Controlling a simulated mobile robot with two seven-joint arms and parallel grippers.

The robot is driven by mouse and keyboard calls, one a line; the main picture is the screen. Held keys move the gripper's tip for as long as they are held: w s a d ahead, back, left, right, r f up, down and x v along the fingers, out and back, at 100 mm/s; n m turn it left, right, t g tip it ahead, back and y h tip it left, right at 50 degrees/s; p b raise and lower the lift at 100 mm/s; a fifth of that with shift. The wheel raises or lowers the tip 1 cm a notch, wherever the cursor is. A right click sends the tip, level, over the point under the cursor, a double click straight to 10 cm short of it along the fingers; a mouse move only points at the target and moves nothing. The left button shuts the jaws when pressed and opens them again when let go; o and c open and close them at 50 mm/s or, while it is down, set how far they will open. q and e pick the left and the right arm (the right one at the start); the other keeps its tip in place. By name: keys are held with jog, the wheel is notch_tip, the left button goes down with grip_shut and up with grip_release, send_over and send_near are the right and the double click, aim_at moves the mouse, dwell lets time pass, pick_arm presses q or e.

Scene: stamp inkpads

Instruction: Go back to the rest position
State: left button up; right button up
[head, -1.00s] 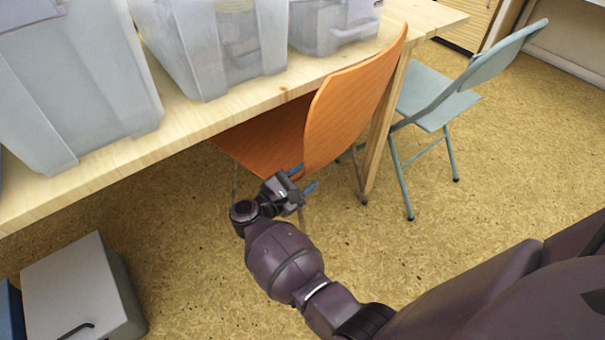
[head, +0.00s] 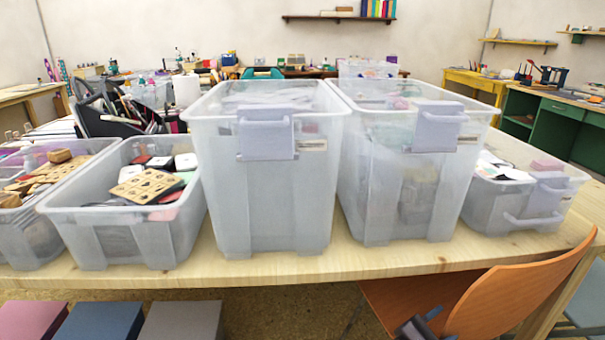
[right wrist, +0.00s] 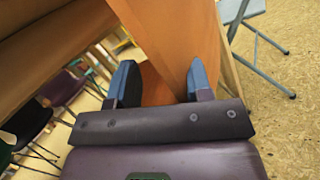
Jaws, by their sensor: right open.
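My right gripper (right wrist: 160,82) is open and empty in the right wrist view, its two blue fingers spread apart. The orange chair (right wrist: 175,35) fills the space just beyond the fingers; I cannot tell whether they touch it. In the head view a small part of my right gripper (head: 428,322) shows at the bottom edge, in front of the orange chair (head: 490,300). My left gripper is not in view.
A wooden table (head: 300,268) stands ahead, holding a tall clear bin (head: 265,190), a second tall bin (head: 400,190) and lower bins of stamps. Boxes, one grey (head: 183,320), sit below at left. A blue-grey folding chair (right wrist: 262,38) stands at right.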

notch_tip(320, 180, up, 9)
jog(key=n+t+y+p, duration=0.2)
jog(key=n+t+p, duration=0.1)
jog(key=n+t, duration=0.4)
jog(key=s+a+r+n+t+y+p, duration=0.1)
jog(key=s+r+n+t+y+p, duration=0.15)
jog(key=s+n+y, duration=0.65)
jog(key=s+a+r+n+t+y+p, duration=0.2)
jog(key=n+t+y+p, duration=0.15)
jog(key=n, duration=1.15)
pick_arm(q)
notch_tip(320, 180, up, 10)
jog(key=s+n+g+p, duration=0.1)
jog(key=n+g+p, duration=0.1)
jog(key=p, duration=0.8)
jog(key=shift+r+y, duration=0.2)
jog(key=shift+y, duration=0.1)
pick_arm(e)
jog(key=s+n+g+y, duration=0.4)
jog(key=s+n+g, duration=0.7)
jog(key=s+n, duration=1.2)
jog(key=s, duration=0.8)
jog(key=shift+a+f+n, duration=0.3)
jog(key=shift+a+f, duration=0.1)
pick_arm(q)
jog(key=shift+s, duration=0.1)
